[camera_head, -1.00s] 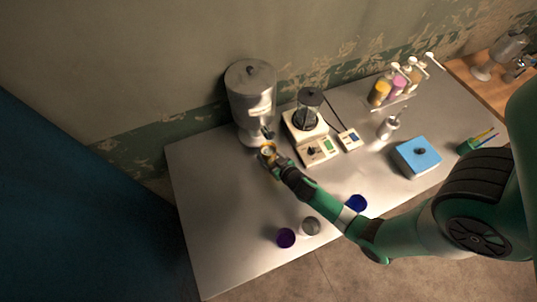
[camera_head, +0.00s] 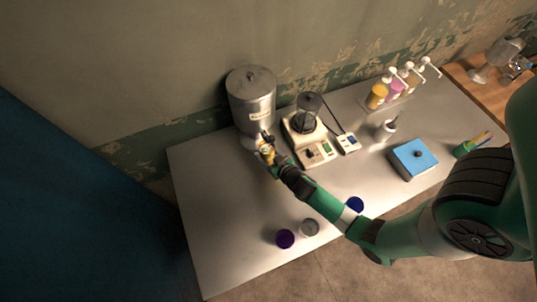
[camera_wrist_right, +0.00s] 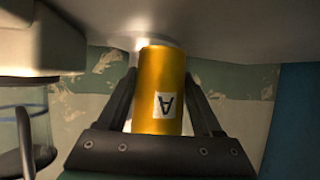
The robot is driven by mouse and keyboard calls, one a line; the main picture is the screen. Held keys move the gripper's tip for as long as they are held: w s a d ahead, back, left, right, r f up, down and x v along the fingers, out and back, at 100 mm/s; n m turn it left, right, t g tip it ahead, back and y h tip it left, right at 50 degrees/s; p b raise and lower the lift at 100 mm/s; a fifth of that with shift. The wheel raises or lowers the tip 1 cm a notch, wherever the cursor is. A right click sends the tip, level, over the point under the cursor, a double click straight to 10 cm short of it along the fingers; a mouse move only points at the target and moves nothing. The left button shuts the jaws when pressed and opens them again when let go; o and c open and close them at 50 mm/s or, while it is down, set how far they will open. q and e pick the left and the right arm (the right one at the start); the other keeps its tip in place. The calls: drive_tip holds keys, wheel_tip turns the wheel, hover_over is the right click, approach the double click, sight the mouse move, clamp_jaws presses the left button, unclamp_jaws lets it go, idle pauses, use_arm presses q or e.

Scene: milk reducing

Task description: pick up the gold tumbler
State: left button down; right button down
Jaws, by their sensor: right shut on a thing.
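In the head view my right gripper (camera_head: 268,150) is at the foot of the large metal dispenser (camera_head: 252,98), and only a little of the gold tumbler shows there. Whether the tumbler touches the dispenser or the table cannot be told. My left gripper is not in view.
A blender-like device (camera_head: 309,130) stands just right of the dispenser. Purple (camera_head: 285,239), grey (camera_head: 309,227) and blue (camera_head: 355,204) cups stand near the table's front edge. A blue box (camera_head: 414,158) and pump bottles (camera_head: 397,88) are further right. The table's left part (camera_head: 215,200) is clear.

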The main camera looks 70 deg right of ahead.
drive_tip(key=w+a+b, duration=0.1)
drive_tip(key=w, duration=0.1)
drive_tip(key=w+a+b, duration=0.1)
drive_tip(key=a, duration=0.1)
drive_tip(key=w+a+b, duration=0.1)
drive_tip(key=w+b, duration=0.1)
drive_tip(key=shift+w+a+f, duration=0.15)
drive_tip(key=shift+w+f, duration=0.15)
drive_tip(key=w+a+b, duration=0.1)
drive_tip(key=w+a, duration=0.1)
drive_tip(key=w+a+b, duration=0.1)
drive_tip(key=w+a, duration=0.1)
drive_tip(key=w, duration=0.1)
drive_tip(key=w+a, duration=0.2)
drive_tip(key=shift+w+r+b, duration=0.15)
drive_tip(key=shift+w+b, duration=0.2)
drive_tip(key=shift+b, duration=0.05)
drive_tip(key=shift+w+a+r, duration=0.1)
drive_tip(key=shift+w+a, duration=0.1)
drive_tip(key=shift+w, duration=0.1)
drive_tip(key=shift+s, duration=0.1)
